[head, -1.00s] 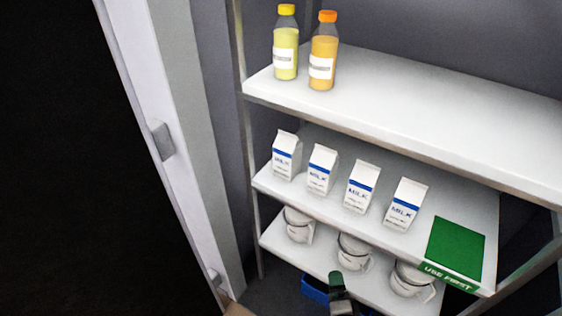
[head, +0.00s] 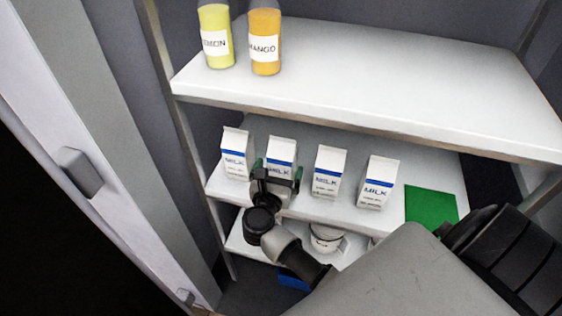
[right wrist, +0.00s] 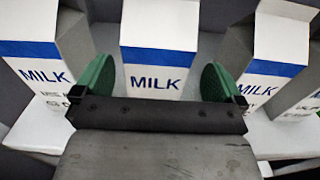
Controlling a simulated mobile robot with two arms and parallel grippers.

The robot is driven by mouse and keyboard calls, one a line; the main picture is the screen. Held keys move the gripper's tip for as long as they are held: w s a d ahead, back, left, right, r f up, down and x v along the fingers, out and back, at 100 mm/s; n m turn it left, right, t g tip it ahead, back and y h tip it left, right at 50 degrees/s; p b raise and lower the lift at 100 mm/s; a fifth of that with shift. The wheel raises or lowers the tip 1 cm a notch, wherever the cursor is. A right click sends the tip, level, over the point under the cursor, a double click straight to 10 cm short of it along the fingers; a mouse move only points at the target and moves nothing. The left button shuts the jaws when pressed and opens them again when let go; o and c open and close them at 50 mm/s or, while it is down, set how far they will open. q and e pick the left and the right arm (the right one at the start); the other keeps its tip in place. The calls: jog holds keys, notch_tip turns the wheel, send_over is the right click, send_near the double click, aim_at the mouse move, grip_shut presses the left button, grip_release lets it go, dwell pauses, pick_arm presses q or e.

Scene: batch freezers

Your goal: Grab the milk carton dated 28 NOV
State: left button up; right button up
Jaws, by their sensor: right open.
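Four-sided white milk cartons with a blue band stand upright in a row on the middle shelf: the leftmost (head: 236,152), the second (head: 283,150), the third (head: 328,172) and the rightmost (head: 379,183). Their date print is too small or hidden to read. My right gripper (head: 277,174) is open and empty in front of the second carton. In the right wrist view its green fingertips (right wrist: 158,82) flank that carton (right wrist: 160,52), with a gap on each side. The gripper hides the carton's lower part. My left gripper is not in view.
A lemon bottle (head: 216,38) and a mango bottle (head: 264,42) stand on the upper shelf (head: 400,90), which overhangs the cartons. A green mat (head: 430,204) lies right of them. A white jug (head: 326,238) stands below. A door frame (head: 100,160) is at left.

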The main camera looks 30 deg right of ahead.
jog(key=p+x, duration=0.1)
jog(key=x, duration=0.4)
jog(key=shift+w+a+f+p, duration=0.1)
jog(key=shift+w+p, duration=0.05)
jog(key=shift+p, duration=0.15)
jog(key=shift+c, duration=0.6)
jog(key=c, duration=1)
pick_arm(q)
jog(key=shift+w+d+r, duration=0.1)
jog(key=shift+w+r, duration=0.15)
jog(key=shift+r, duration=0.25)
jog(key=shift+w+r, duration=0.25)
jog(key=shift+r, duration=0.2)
pick_arm(e)
jog(key=shift+c, duration=0.8)
